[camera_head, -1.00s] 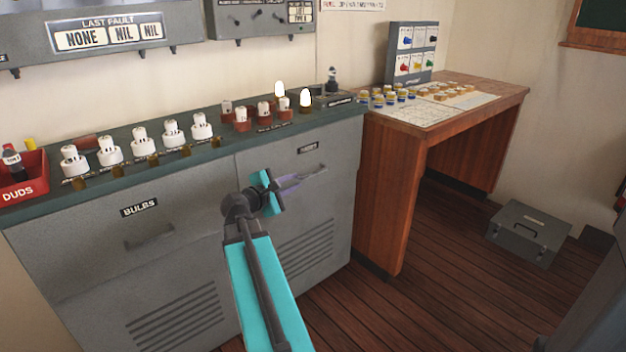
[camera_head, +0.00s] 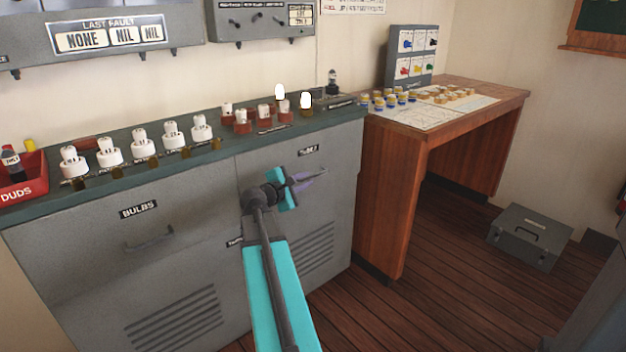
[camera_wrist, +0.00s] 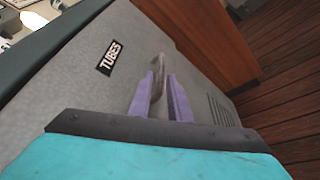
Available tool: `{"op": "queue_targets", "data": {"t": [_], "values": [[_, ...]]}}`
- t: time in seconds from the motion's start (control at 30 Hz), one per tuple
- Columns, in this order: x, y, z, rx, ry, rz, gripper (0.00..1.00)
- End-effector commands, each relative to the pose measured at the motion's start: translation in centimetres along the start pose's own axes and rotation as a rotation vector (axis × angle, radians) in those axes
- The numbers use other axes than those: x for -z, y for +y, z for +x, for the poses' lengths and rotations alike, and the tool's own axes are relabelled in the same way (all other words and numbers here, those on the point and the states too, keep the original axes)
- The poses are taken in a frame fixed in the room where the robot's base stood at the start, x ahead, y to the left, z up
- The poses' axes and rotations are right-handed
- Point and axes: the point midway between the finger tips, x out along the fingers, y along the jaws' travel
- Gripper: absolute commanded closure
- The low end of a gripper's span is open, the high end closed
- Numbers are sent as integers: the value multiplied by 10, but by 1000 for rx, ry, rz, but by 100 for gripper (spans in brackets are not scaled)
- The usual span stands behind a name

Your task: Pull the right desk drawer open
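The right desk drawer (camera_head: 270,173) is the grey drawer front labelled TUBES, which sits flush in the grey cabinet. Its drawer front (camera_wrist: 85,85) and label also fill the left of the wrist view. The drawer handle (camera_wrist: 158,78) is a thin grey bar between the two purple fingers of my gripper (camera_wrist: 159,98). The fingers stand apart on either side of the handle, with a narrow gap showing. In the head view my gripper (camera_head: 308,184) is at the drawer front below the label, and it hides most of the handle.
The BULBS drawer (camera_head: 150,225) is shut at the left. White bulb holders and lit bulbs stand on the green cabinet top (camera_head: 225,143). A wooden desk (camera_head: 395,190) stands close to the right. A grey box (camera_head: 530,236) lies on the wooden floor, which is otherwise clear.

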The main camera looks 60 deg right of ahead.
Motion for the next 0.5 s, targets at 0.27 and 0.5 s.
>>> {"op": "queue_targets", "data": {"t": [0.27,0.5], "values": [[1,0,38,0,0,-1,83],[1,0,61,0,-1,-1,83]]}}
